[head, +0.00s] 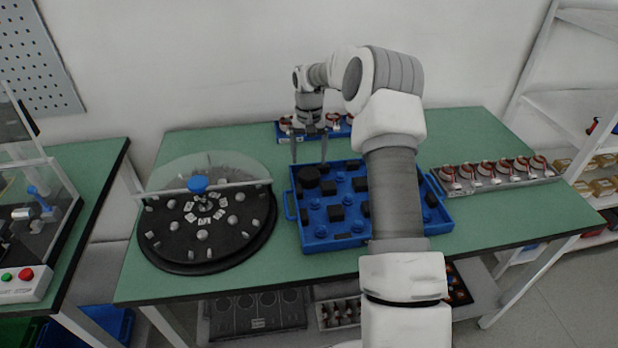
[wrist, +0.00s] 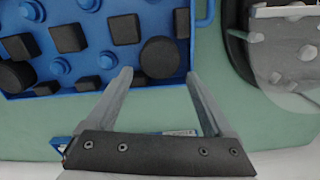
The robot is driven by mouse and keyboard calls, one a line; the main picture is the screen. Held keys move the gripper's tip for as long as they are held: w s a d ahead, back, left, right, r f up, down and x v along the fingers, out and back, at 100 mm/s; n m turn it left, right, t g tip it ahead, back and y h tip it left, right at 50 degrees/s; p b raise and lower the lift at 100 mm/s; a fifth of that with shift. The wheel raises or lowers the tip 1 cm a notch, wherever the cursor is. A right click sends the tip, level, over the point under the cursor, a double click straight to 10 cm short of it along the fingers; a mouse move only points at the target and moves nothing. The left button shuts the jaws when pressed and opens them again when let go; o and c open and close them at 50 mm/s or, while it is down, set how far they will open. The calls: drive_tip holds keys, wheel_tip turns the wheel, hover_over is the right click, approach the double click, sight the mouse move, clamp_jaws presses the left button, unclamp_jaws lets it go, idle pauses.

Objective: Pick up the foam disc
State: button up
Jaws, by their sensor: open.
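The foam disc (head: 308,176) is a black, round, thick piece in the far left corner of a blue tray (head: 290,207). In the wrist view the disc (wrist: 160,58) lies just beyond and between the fingertips, near the tray's wall. My gripper (head: 309,159) is open and empty, pointing down above the far left edge of the tray. In the wrist view my gripper (wrist: 159,76) has its fingers spread on either side of the disc's near edge; it appears apart from the disc. A second black round piece (wrist: 15,75) is partly cut off at the left.
Black foam blocks (wrist: 68,38) and blue pegs stand around the disc. A round turntable with a clear cover (head: 205,230) is left of the tray. A rack of copper-coloured parts (head: 490,175) lies right. Another rack (head: 285,130) stands behind my gripper.

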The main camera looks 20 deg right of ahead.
sight(309, 172)
drive_tip(key=shift+s+f, duration=0.2)
drive_tip(key=shift+f, duration=2.45)
drive_tip(key=c, duration=1)
drive_tip(key=shift+r, duration=0.15)
wheel_tip(309, 172, up, 4)
drive_tip(key=shift+r, duration=0.15)
drive_tip(key=w+d+r, duration=0.1)
drive_tip(key=d+r, duration=0.1)
drive_tip(key=d, duration=0.1)
drive_tip(key=w+d+r+p, duration=0.1)
drive_tip(key=w+d+r, duration=0.1)
drive_tip(key=d, duration=0.2)
drive_tip(key=w+d+r+p, duration=0.1)
drive_tip(key=w+d+r, duration=0.1)
drive_tip(key=d, duration=0.1)
drive_tip(key=shift+d+r, duration=0.15)
drive_tip(key=shift+r, duration=0.05)
